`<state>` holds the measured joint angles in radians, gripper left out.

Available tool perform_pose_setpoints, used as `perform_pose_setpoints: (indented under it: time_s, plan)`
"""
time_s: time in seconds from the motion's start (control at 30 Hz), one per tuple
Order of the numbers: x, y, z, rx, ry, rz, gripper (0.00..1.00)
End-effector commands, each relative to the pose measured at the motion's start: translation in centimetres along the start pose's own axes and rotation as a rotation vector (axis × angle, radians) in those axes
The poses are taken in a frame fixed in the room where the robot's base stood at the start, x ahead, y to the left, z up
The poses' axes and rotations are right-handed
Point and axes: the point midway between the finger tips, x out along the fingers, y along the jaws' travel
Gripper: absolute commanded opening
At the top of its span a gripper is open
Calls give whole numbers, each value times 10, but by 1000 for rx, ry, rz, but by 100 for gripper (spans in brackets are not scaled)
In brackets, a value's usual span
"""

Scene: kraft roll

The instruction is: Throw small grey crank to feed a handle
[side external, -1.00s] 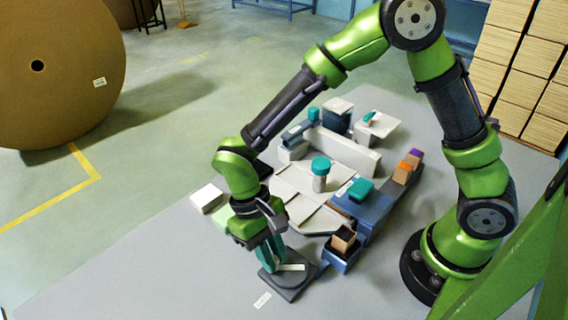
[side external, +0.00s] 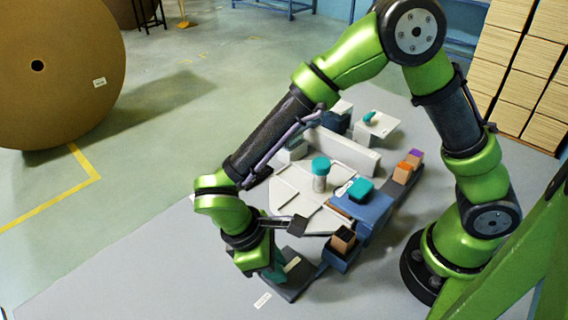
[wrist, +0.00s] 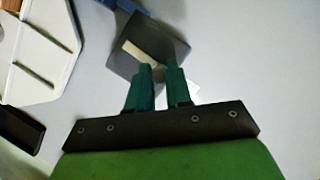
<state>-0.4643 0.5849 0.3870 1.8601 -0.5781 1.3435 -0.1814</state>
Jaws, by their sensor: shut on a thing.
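The small grey crank (side external: 291,285) has a dark, flat base near the front of the work surface. A pale bar (side external: 292,264) shows over it. In the wrist view the dark base (wrist: 172,45) lies beyond my fingers, and pale pieces show on both sides of them. My gripper (side external: 277,274) has teal fingers and is low at the left side of the crank. In the wrist view my gripper (wrist: 158,68) is closed to a narrow gap over the crank. The gripped part is mostly hidden between the fingertips.
Behind the crank is a white segmented plate (side external: 285,192) with a teal-capped jar (side external: 320,178). A blue block (side external: 367,214) and an open box holding a brown block (side external: 342,240) stand close on the right. The grey surface at front left is clear.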

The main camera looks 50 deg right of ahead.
Motion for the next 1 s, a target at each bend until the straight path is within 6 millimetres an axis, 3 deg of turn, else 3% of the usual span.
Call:
perform_pose_setpoints:
  time_s: [0.67,0.7,0.83,1.0]
  plan:
    - [0,-3,2,-59,0,23,0]
    - [0,-3,2,-59,0,23,23]
    - [0,-3,2,-58,0,23,43]
    - [0,-3,2,-58,-1,23,45]
